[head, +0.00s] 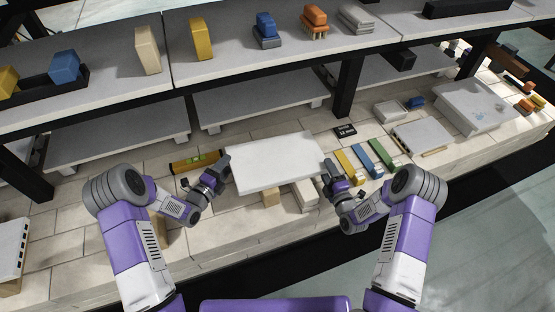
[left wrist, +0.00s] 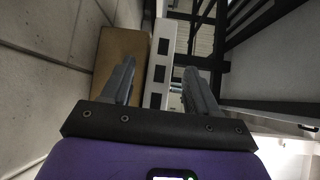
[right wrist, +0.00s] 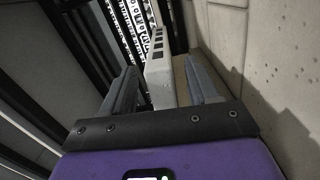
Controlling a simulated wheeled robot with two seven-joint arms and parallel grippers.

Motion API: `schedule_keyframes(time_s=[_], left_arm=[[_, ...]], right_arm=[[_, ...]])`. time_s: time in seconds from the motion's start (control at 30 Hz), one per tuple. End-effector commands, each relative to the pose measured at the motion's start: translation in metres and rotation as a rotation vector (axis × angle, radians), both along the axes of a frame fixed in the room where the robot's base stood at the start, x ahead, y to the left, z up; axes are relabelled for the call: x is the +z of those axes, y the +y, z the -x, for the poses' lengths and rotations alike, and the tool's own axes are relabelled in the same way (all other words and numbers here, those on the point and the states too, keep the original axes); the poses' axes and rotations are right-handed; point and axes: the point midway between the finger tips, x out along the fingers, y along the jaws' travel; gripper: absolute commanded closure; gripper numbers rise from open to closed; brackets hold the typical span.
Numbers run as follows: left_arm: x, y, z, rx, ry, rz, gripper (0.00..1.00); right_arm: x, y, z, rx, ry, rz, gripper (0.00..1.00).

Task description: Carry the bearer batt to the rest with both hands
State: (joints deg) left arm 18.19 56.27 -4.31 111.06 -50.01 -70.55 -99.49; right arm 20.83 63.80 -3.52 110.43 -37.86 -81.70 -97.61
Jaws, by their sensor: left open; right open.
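The bearer batt, a pale flat slab (head: 276,160), lies over tan blocks (head: 270,198) on the tiled deck in the head view. My left gripper (head: 221,172) is at its left edge and my right gripper (head: 327,174) at its right edge. In the left wrist view the slab's slotted white edge (left wrist: 158,68) lies between the open fingers. In the right wrist view the slotted edge (right wrist: 157,72) also lies between open fingers. Contact with the fingers cannot be told. I cannot tell which thing is the rest.
A yellow spirit level (head: 196,161) lies beyond my left gripper. Yellow, blue and green bars (head: 367,159) lie right of my right gripper, near a black card (head: 345,131). A smaller pale slab (head: 422,136) lies further right. Shelves (head: 262,103) and a black post (head: 347,88) stand behind.

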Motion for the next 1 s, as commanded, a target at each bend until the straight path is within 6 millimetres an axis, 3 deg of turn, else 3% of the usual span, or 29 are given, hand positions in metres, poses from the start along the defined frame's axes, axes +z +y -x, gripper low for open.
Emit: schedule_keyframes(time_s=[0.27, 0.63, 1.0], left_arm=[[-0.002, -0.016, -0.028, 0.0, 0.0, 0.001, 0.4], [-0.002, -0.018, -0.032, 0.001, 0.0, 0.001, 0.42], [-0.002, -0.017, -0.032, 0.001, 0.0, 0.001, 0.99]], right_arm=[[0.0, 0.009, -0.031, -0.001, 0.0, -0.001, 0.4], [0.0, 0.01, -0.035, -0.001, 0.001, -0.001, 0.42], [0.0, 0.01, -0.035, -0.001, 0.001, -0.001, 0.99]])
